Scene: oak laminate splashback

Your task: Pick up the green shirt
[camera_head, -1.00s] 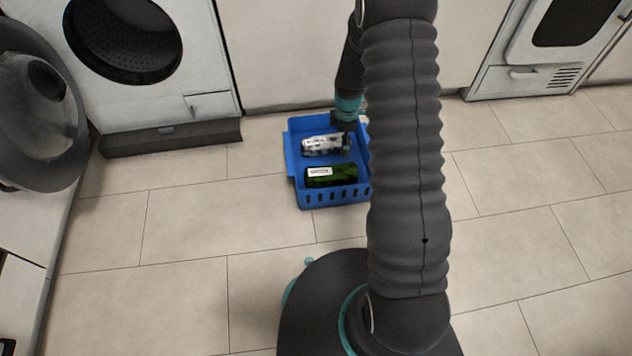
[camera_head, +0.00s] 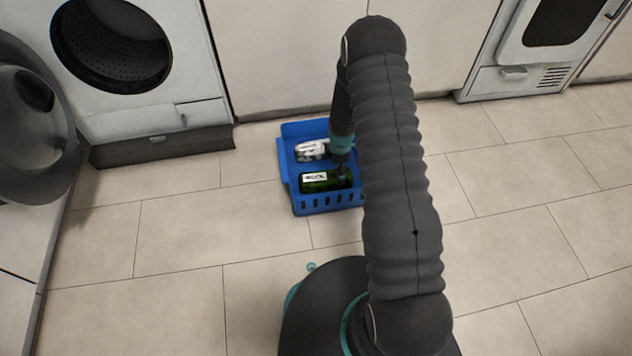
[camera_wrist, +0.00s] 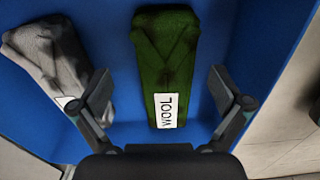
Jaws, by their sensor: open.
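The green shirt (camera_head: 318,181) lies folded in the front part of a blue basket (camera_head: 330,201) on the floor. In the wrist view the green shirt (camera_wrist: 168,60) has a white label reading "WOOL" and lies on the basket's blue floor (camera_wrist: 115,30). My gripper (camera_wrist: 160,92) is open, with one finger on each side of the shirt. It is not closed on the shirt. In the head view my gripper (camera_head: 342,168) is over the shirt's right end, partly hidden by my arm.
A grey-white folded garment (camera_head: 310,150) lies behind the green shirt in the basket; it also shows at left in the wrist view (camera_wrist: 48,55), close to the left finger. The basket walls surround both. A washing machine (camera_head: 150,75) stands behind left.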

